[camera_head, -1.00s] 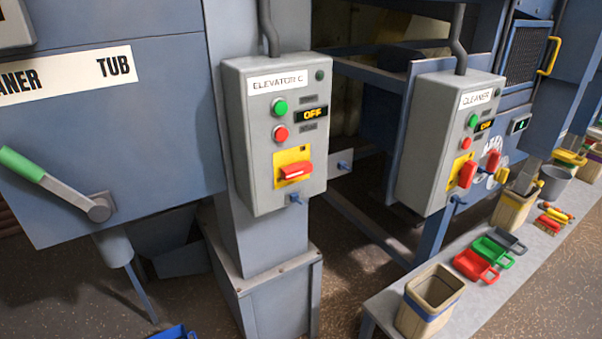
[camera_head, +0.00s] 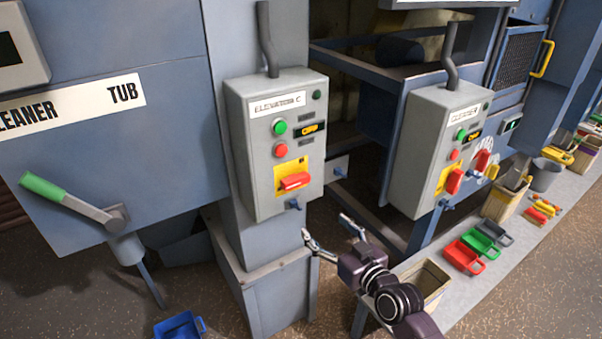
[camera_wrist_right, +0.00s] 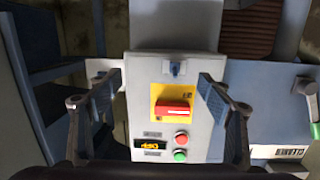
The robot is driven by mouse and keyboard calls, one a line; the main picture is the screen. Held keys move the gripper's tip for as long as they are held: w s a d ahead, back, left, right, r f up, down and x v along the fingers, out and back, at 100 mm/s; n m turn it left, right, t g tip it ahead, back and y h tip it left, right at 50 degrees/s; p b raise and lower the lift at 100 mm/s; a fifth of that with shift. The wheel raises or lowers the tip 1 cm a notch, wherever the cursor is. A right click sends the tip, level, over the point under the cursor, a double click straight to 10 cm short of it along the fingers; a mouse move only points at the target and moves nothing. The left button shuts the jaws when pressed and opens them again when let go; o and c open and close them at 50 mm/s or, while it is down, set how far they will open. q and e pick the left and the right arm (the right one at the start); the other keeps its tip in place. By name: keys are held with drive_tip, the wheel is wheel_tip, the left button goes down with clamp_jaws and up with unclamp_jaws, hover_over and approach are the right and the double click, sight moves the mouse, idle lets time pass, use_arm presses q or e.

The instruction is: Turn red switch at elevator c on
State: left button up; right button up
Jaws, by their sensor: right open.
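The grey elevator C control box (camera_head: 242,150) hangs on a blue column in the head view. Its red switch (camera_head: 294,181) sits on a yellow plate, with the handle lying roughly horizontal. The display (camera_head: 311,131) reads OFF. My right gripper (camera_head: 325,228) is open and empty, below and slightly right of the box, apart from it. In the right wrist view the red switch (camera_wrist_right: 174,107) lies between the open fingers of my right gripper (camera_wrist_right: 160,92), farther off, and the picture is upside down. My left gripper is not in view.
A second grey box labelled CLEANER (camera_head: 418,150) with a red switch (camera_head: 454,181) stands to the right. A green-handled lever (camera_head: 80,203) is at left. A bench (camera_head: 480,285) with scoops and bins lies right. A blue bin (camera_head: 180,326) is on the floor.

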drive_tip(key=n+y, duration=0.1)
drive_tip(key=y, duration=0.1)
approach(298, 182)
drive_tip(key=shift+t, duration=0.4)
drive_tip(key=shift+f+p+x, duration=0.1)
drive_tip(key=shift+p+x, duration=0.35)
drive_tip(key=shift+x, duration=1.75)
drive_tip(key=shift+f+p+x, duration=0.15)
drive_tip(key=shift+p+x, duration=0.25)
drive_tip(key=shift+x, duration=1.8)
drive_tip(key=c, duration=1.1)
